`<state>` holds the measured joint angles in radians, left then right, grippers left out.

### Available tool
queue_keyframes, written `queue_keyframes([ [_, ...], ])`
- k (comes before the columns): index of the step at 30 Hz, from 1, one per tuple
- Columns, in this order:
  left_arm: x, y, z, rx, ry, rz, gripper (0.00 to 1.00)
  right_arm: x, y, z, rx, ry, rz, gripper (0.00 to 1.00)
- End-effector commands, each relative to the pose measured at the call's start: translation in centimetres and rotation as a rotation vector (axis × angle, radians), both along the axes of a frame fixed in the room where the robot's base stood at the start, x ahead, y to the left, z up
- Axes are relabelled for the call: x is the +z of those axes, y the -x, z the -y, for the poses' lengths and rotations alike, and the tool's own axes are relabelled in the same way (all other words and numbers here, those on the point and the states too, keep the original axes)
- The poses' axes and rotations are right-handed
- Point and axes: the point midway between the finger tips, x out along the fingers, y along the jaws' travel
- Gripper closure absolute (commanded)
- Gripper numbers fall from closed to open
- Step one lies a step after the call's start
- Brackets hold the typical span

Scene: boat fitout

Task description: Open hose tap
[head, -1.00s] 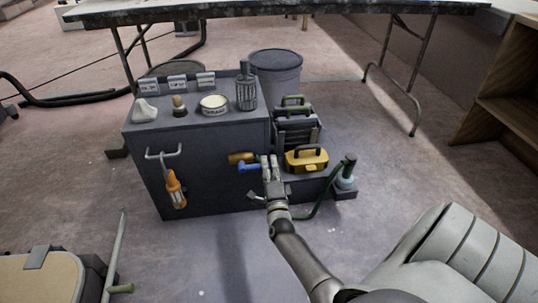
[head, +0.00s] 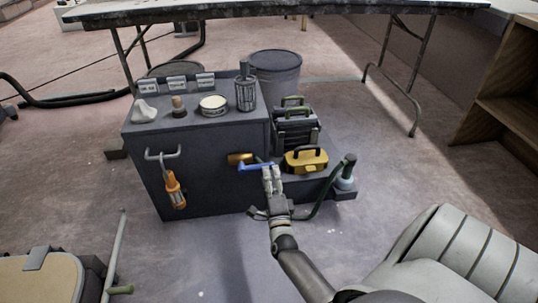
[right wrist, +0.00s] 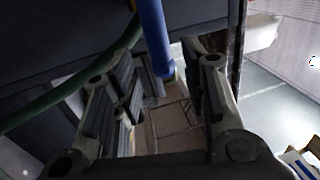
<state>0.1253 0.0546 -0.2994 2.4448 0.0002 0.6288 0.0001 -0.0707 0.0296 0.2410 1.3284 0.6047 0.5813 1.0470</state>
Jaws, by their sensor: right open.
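The hose tap (head: 240,158) is a brass-coloured body on the front of the dark grey cabinet (head: 205,190). Its blue lever (head: 256,167) points right, with its end at my right gripper's fingertips. My right gripper (head: 271,173) is open beside the lever end, in front of the cabinet's right edge. In the right wrist view the blue lever (right wrist: 152,38) comes down from the top, between the two spread fingers (right wrist: 165,85). Whether a finger touches it cannot be told. A dark green hose (head: 325,190) runs to the right of the gripper. My left gripper is not in view.
An orange lamp (head: 174,190) hangs on the cabinet's left front. Several small items stand on its top. A yellow toolbox (head: 306,160) sits close to the right of the gripper. A pale ribbed seat (head: 460,260) is at lower right. The floor left of my right forearm is clear.

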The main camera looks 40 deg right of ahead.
Motion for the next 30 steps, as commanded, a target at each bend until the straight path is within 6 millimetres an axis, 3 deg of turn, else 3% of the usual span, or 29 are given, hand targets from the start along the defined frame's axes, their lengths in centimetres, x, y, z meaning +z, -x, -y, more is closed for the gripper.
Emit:
queue_keyframes([
  [6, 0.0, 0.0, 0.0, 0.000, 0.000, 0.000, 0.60, -1.0, 3.9, -2.4, 0.000, -0.002, -0.003, 0.59],
  [12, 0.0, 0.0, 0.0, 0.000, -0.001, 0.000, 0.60, -1.4, 5.9, -3.6, 0.001, -0.001, -0.002, 0.59],
  [30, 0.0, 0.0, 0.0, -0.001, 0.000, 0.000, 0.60, -1.5, 6.3, -3.9, 0.000, -0.001, -0.001, 0.59],
])
